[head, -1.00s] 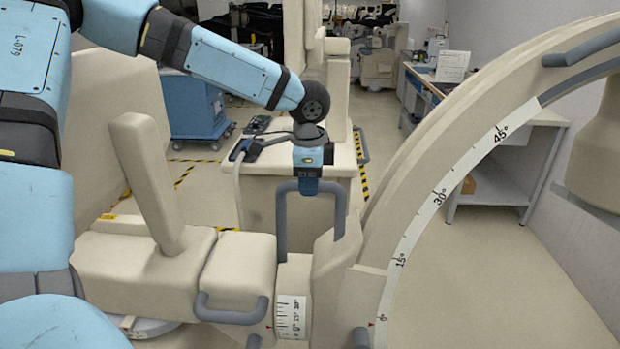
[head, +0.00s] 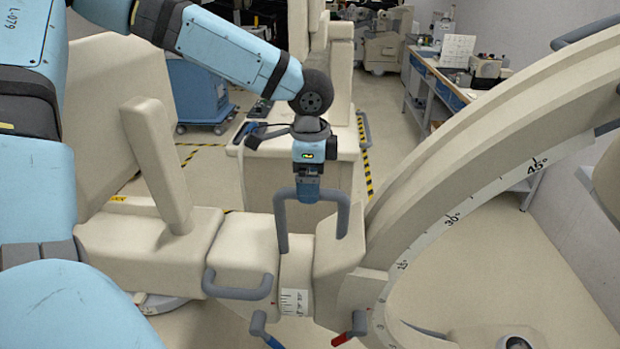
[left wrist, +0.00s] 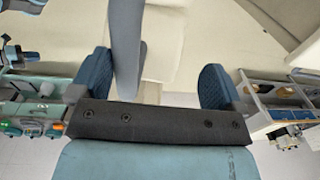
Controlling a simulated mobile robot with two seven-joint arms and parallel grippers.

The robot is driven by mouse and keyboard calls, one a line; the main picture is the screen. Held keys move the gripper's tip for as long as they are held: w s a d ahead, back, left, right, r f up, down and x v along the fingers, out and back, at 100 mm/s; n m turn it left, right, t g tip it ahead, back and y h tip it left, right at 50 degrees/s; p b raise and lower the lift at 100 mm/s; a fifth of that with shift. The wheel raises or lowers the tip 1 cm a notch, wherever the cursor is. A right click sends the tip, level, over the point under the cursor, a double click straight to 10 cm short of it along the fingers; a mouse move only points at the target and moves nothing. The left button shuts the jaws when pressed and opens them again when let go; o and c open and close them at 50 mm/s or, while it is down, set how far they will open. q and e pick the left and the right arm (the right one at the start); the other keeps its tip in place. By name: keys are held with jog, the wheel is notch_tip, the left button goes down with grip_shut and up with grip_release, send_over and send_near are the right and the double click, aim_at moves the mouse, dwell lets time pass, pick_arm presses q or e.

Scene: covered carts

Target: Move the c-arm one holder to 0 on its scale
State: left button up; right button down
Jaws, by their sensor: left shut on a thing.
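The c-arm is a large beige arc (head: 480,150) on the right in the head view. Its white scale strip (head: 490,195) shows 15°, 30° and 45°. Its beige holder (head: 338,265) carries an upright grey U-shaped handle (head: 281,225). A small white scale (head: 293,301) sits on the joint left of the holder; its reading is too small to tell. My left gripper (head: 308,190) is shut on the handle's top bar from above. In the left wrist view, the grey handle (left wrist: 128,60) lies between the blue fingers (left wrist: 152,82). My right gripper is not in view.
A beige block (head: 240,245) with a grey side handle (head: 238,288) stands left of the joint. A blue-tipped lever (head: 265,331) and a red-tipped lever (head: 350,328) show below. A blue cart (head: 197,90) stands behind.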

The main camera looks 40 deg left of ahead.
pick_arm(q)
jog(key=shift+w+a+r, duration=0.15)
jog(key=shift+r, duration=0.05)
jog(key=c, duration=0.5)
jog(key=shift+o, duration=0.2)
jog(key=shift+w+a+f, duration=0.1)
jog(key=shift+w+f, duration=0.05)
jog(key=shift+f, duration=0.15)
notch_tip(320, 180, up, 14)
jog(key=shift+s+d+p, duration=0.3)
jog(key=shift+s+p, duration=0.05)
jog(key=shift+f, duration=0.15)
dwell(0.8)
